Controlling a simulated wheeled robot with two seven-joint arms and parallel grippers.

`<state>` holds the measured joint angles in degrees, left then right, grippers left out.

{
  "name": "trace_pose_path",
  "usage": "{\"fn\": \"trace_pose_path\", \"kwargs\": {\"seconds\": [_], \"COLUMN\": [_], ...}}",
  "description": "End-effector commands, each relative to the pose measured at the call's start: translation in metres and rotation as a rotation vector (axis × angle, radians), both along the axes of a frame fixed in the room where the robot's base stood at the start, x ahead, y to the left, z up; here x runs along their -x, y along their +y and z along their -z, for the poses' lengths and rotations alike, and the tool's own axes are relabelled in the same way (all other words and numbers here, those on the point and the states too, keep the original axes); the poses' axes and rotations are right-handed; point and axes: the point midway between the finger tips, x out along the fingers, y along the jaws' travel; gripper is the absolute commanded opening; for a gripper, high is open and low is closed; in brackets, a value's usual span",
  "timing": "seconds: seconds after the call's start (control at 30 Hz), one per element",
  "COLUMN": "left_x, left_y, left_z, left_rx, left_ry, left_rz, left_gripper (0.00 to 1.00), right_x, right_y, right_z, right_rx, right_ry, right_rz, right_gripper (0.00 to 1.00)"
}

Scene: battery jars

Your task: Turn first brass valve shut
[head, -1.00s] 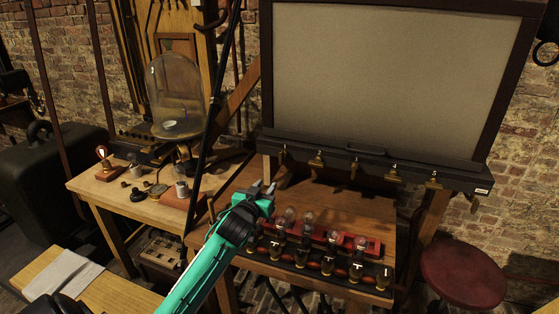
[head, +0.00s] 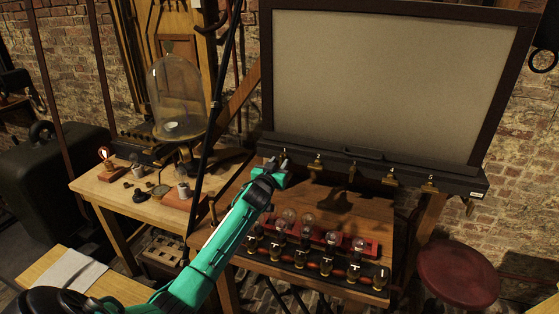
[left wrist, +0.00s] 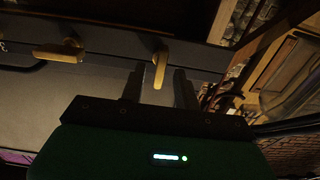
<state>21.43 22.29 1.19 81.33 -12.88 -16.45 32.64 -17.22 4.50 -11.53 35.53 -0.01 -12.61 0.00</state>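Several brass valves line the dark bar below the pale screen; the second valve (head: 317,165) and others further right stand clear of my gripper. My left gripper (head: 277,162) is at the bar's left end, in front of the first brass valve, which it mostly hides in the head view. In the left wrist view, the first valve's brass lever (left wrist: 160,68) shows between the two dark, spread fingers (left wrist: 159,88). I cannot tell whether either finger touches it. The second valve's lever (left wrist: 60,53) is to the left there. My right gripper is not in view.
A side table (head: 112,190) with a glass bell jar (head: 177,95) is at left. A red stool (head: 458,272) stands at right.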

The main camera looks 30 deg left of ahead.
Motion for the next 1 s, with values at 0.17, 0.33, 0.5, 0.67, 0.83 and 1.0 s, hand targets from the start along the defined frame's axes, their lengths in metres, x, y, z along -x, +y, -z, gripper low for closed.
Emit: {"fn": "trace_pose_path", "kwargs": {"seconds": [0.17,0.33,0.5,0.67,0.83,1.0], "left_x": [-0.0101,-0.0123,-0.0121,-0.0121,-0.012,-0.012], "left_y": [0.002,0.0026,0.0025,0.0025,0.0025,0.0024], "left_z": [-0.0005,0.0003,0.0002,0.0002,0.0002,0.0004], "left_rx": [0.0,0.0,0.0,0.0,-0.001,-0.022], "left_ry": [0.0,0.0,0.0,0.0,0.0,0.005], "left_rz": [0.001,0.001,0.001,0.001,0.001,0.001], "left_gripper": [0.32,0.32,0.32,0.0,0.0,0.0], "right_x": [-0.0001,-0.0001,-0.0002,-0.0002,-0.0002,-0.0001], "right_y": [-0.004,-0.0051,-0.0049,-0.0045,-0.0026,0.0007], "right_z": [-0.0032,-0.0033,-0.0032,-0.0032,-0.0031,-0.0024], "right_rx": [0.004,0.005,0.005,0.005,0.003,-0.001], "right_ry": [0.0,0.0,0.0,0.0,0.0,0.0], "right_rz": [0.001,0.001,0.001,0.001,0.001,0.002], "right_gripper": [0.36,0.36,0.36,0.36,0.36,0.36]}}
